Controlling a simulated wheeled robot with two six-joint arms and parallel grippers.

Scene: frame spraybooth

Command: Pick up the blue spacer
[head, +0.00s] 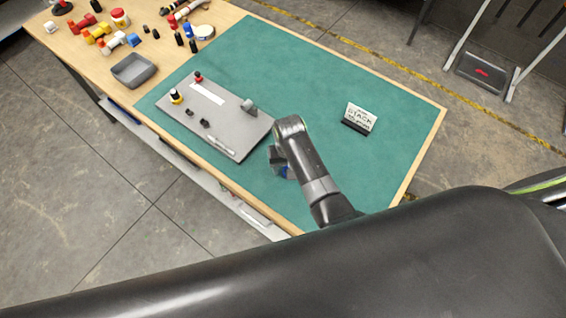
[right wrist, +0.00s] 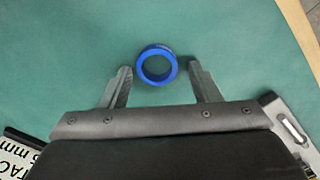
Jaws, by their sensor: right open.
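The blue spacer (right wrist: 157,81) is a short ring on the green mat, seen from above with its hole facing up in the right wrist view. My right gripper (right wrist: 160,68) is open, with one fingertip on each side of the ring and a gap to it on both sides. The ring is not held. My left gripper is not in view.
A grey fixture board (head: 225,115) with small parts lies left of my right gripper. A small sign (head: 360,116) stands to the right on the green mat (head: 310,70). A grey bin (head: 134,70) and several coloured parts are at the far left. Mat beyond the gripper is clear.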

